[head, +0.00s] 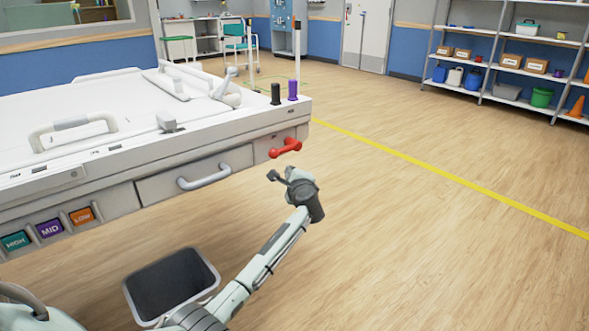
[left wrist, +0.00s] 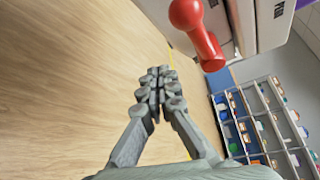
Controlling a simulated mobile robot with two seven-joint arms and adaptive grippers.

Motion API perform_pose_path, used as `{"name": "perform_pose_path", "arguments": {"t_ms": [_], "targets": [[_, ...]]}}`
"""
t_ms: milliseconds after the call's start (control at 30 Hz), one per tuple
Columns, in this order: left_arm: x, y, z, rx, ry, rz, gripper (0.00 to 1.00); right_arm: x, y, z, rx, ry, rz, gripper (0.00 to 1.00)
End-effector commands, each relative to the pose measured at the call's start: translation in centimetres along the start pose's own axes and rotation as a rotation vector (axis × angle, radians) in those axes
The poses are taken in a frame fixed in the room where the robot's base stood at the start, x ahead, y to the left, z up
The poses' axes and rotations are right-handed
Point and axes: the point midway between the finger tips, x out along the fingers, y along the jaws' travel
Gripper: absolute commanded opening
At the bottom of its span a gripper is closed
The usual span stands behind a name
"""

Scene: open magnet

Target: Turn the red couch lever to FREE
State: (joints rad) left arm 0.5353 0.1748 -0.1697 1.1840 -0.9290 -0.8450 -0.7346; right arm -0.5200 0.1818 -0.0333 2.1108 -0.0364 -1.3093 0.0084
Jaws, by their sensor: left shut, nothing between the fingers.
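The red couch lever (head: 286,148) is on the side of the white couch (head: 205,143), near its right end. In the left wrist view the lever (left wrist: 197,32) is large and close, at the top right, with a round knob and a thick bar. My left gripper (head: 272,175) is just below and in front of the lever in the head view. In the left wrist view my gripper (left wrist: 158,80) has its fingers together with nothing between them, apart from the lever. Any FREE marking by the lever cannot be read. My right gripper is in neither view.
A grey drawer handle (head: 204,176) sticks out left of the lever. HIGH, MID and LOW tags (head: 50,229) are farther left. A grey bin (head: 140,297) stands on the floor below. Shelves (head: 510,50) stand far right. The floor right of my arm is clear.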

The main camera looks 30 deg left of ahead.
Motion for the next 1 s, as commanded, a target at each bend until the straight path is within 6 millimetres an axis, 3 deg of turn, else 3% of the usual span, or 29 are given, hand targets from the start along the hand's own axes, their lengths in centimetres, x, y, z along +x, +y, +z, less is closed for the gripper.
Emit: {"name": "perform_pose_path", "arguments": {"t_ms": [33, 100, 400, 1000], "targets": [[-1.6, -1.6, -0.7, -0.009, 0.01, -0.009, 0.0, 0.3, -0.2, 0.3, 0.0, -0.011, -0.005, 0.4], [-3.1, -2.2, -1.2, -0.009, 0.01, -0.007, 0.0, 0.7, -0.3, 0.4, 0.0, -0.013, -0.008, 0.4], [-7.3, -4.3, -2.5, -0.005, 0.009, -0.004, 0.0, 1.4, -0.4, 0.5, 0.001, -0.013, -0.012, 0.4], [-8.0, -4.6, -2.8, -0.003, 0.009, -0.002, 0.0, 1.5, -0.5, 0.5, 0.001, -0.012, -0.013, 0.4]]}}
